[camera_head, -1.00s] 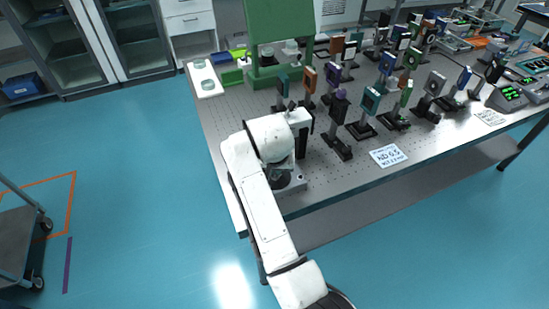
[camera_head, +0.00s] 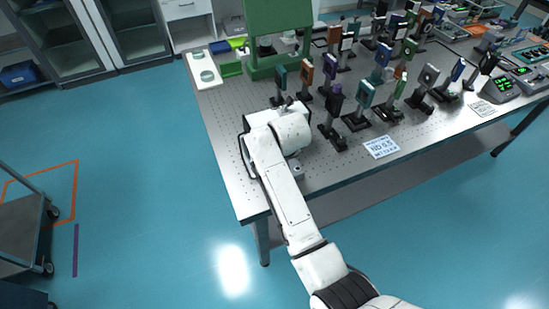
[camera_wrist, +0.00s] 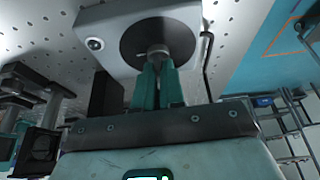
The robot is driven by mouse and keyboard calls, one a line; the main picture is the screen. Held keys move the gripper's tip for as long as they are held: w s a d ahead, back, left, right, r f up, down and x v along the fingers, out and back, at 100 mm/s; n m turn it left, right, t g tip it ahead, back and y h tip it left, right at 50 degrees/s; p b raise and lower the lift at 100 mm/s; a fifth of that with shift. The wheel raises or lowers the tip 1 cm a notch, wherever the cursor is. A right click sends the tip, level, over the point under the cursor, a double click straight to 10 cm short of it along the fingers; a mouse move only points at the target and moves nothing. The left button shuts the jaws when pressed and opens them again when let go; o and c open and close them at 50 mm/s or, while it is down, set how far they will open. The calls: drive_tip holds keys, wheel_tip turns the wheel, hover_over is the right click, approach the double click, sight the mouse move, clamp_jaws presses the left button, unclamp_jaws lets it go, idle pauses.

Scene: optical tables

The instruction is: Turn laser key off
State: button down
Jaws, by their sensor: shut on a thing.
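In the wrist view my gripper (camera_wrist: 157,72) has two teal fingers closed on a small grey key (camera_wrist: 158,51). The key sits in the middle of a round black disc (camera_wrist: 180,38) on a pale laser box (camera_wrist: 110,30). The fingers hide part of the key, so I cannot tell its turn angle exactly. My gripper is hidden there behind my wrist.
The perforated optical table (camera_head: 225,110) carries several mounted optics right of my arm. A green housing (camera_head: 280,30) stands behind. A white label card (camera_head: 382,147) lies at the front edge. A cable (camera_wrist: 208,55) runs beside the box.

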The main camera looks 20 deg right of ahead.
drive_tip(key=shift+s+f, duration=0.1)
drive_tip(key=shift+f, duration=0.15)
drive_tip(key=c, duration=1.2)
unclamp_jaws()
drive_tip(key=shift+c, duration=0.2)
drive_tip(key=shift+r, duration=0.1)
drive_tip(key=shift+r, duration=0.1)
drive_tip(key=b+v, duration=0.1)
drive_tip(key=v, duration=0.9)
drive_tip(key=shift+r, duration=0.3)
drive_tip(key=s+d+f+g, duration=0.1)
drive_tip(key=s+f, duration=0.4)
drive_tip(key=s, duration=0.6)
drive_tip(key=s+d+f+g+b, duration=0.1)
drive_tip(key=s+d+f, duration=0.3)
drive_tip(key=s, duration=0.7)
drive_tip(key=s+d+f+m+g+b, duration=0.1)
drive_tip(key=s+d+f, duration=0.1)
drive_tip(key=s+f, duration=0.5)
drive_tip(key=s, duration=0.4)
drive_tip(key=shift+s+d+g, duration=0.25)
drive_tip(key=shift+s+g, duration=0.05)
drive_tip(key=shift+s, duration=0.1)
